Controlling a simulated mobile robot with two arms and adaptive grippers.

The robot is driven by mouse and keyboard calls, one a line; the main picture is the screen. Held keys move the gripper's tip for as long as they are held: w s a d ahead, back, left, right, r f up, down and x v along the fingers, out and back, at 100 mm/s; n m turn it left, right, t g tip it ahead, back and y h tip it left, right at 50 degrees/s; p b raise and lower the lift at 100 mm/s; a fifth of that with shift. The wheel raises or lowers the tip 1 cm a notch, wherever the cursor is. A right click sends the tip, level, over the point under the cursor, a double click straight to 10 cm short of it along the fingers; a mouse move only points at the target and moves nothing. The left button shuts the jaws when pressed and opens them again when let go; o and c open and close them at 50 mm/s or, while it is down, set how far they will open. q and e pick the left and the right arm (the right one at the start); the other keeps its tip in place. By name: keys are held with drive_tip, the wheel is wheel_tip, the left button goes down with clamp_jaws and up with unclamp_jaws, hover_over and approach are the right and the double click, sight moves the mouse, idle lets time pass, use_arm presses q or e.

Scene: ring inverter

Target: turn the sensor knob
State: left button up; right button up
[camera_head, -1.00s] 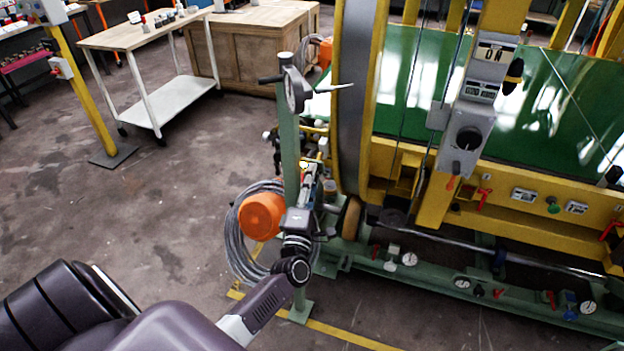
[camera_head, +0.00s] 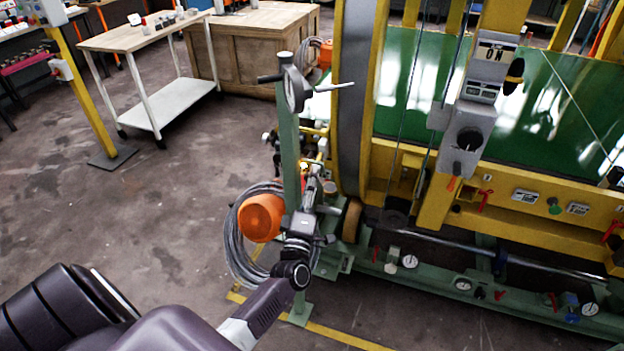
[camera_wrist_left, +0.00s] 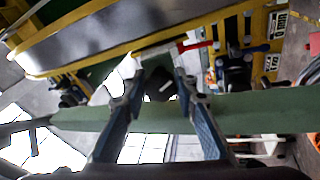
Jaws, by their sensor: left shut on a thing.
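My left gripper (camera_head: 313,182) is at the green post, beside the orange motor, with its arm coming up from the lower left. In the left wrist view its two fingers (camera_wrist_left: 160,78) are closed around a small dark knob (camera_wrist_left: 159,86), which I take to be the sensor knob. The knob sits in front of the green post (camera_wrist_left: 265,112). In the head view the gripper and wrist hide the knob. My right gripper is not in view.
The yellow machine frame (camera_head: 435,205) is at the right. A cart (camera_head: 165,102) stands behind on open floor.

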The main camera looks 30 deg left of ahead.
use_arm(q)
drive_tip(key=shift+f, duration=0.1)
drive_tip(key=o, duration=1.2)
drive_tip(key=v, duration=1.2)
